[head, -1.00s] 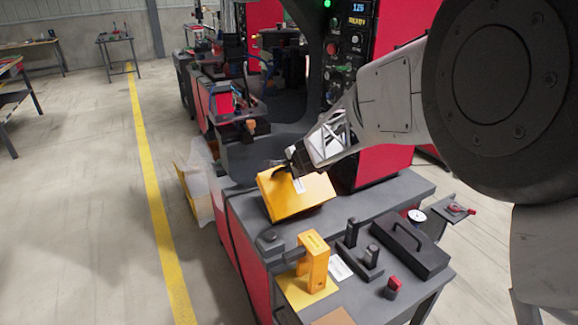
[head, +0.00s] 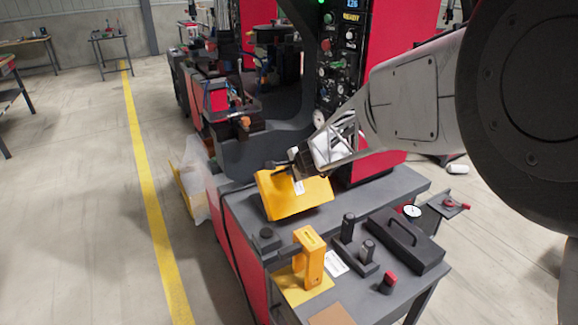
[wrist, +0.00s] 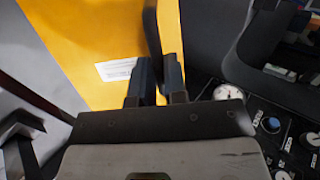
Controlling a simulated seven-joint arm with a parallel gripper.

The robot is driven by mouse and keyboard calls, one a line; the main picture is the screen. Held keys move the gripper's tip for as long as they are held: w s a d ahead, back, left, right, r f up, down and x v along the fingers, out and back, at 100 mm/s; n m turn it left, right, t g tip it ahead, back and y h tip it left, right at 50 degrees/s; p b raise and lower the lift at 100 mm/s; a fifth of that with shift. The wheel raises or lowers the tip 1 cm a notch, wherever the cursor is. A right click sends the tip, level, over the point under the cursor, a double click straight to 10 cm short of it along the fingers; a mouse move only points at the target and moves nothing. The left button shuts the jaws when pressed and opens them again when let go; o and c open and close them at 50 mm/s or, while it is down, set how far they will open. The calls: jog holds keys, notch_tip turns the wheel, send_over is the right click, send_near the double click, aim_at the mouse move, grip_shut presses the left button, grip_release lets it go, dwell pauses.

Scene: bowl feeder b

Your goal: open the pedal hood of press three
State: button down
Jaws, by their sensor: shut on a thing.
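The hood is a yellow box-like cover (head: 297,201) on the grey bench of the press in the head view. It sits at a slant, and I cannot tell whether its lower edge is off the bench. It fills the upper left of the wrist view as a yellow face (wrist: 85,45) with a white label (wrist: 116,69). A dark bar-like handle (wrist: 152,40) stands out from it. My gripper (head: 290,168) is at the hood's upper side. In the wrist view its fingers (wrist: 158,80) are closed around the handle. The pedal is not visible.
A yellow bracket (head: 312,262), black posts (head: 348,228), a black case with a handle (head: 405,240) and a red-topped button (head: 388,282) stand on the front bench. The press control panel (head: 342,60) rises behind.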

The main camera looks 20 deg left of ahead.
jog(key=s+d+f+m, duration=0.1)
jog(key=s+d+f, duration=0.3)
jog(key=s+d, duration=0.3)
jog(key=shift+s+d+f+y, duration=0.3)
jog(key=shift+s, duration=0.05)
dwell(0.5)
jog(key=c, duration=1.2)
grip_release()
jog(key=shift+r, duration=0.2)
jog(key=shift+o, duration=0.2)
jog(key=v, duration=0.7)
jog(key=shift+d+r, duration=0.25)
jog(key=shift+r, duration=0.05)
jog(key=shift+s, duration=0.15)
jog(key=shift+c, duration=0.3)
